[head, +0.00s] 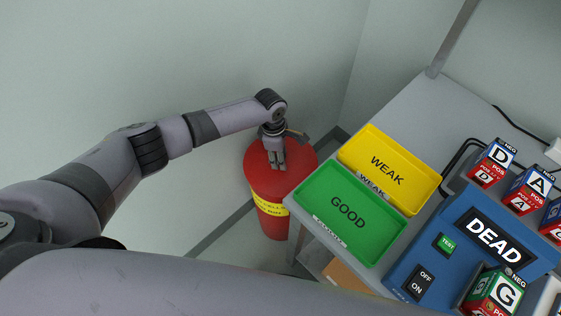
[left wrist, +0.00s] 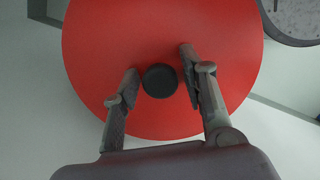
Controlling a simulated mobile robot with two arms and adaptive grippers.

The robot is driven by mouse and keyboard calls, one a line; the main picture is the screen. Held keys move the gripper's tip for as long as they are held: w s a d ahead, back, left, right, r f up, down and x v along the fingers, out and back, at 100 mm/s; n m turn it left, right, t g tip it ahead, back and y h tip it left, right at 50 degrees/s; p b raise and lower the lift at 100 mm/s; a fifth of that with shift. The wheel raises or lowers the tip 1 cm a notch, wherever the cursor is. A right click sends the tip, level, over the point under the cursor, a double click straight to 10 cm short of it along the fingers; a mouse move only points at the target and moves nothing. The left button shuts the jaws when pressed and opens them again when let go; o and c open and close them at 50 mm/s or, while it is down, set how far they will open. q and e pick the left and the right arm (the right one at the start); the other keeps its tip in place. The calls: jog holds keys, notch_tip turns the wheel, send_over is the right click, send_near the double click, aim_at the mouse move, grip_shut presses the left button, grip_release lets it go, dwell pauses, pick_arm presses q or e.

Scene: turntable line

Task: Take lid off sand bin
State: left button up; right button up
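The red sand bin (head: 270,207) with a yellow label band stands on the floor left of the grey table. Its round red lid (head: 296,158) is on top of it. In the left wrist view the lid (left wrist: 110,45) fills the middle, with a round black knob (left wrist: 160,80) at its centre. My left gripper (head: 277,166) points down over the lid. In the left wrist view it is open (left wrist: 157,80), its fingers on either side of the knob with gaps showing. I cannot tell how high the fingertips are above the lid. My right gripper is not in view.
A green GOOD tray (head: 318,188) and a yellow WEAK tray (head: 414,169) lie on the table's near-left part, close to the bin. A blue tester box (head: 462,280) and several battery blocks (head: 492,165) stand at the right. The walls are close behind the bin.

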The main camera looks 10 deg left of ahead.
pick_arm(q)
grip_shut()
dwell(0.5)
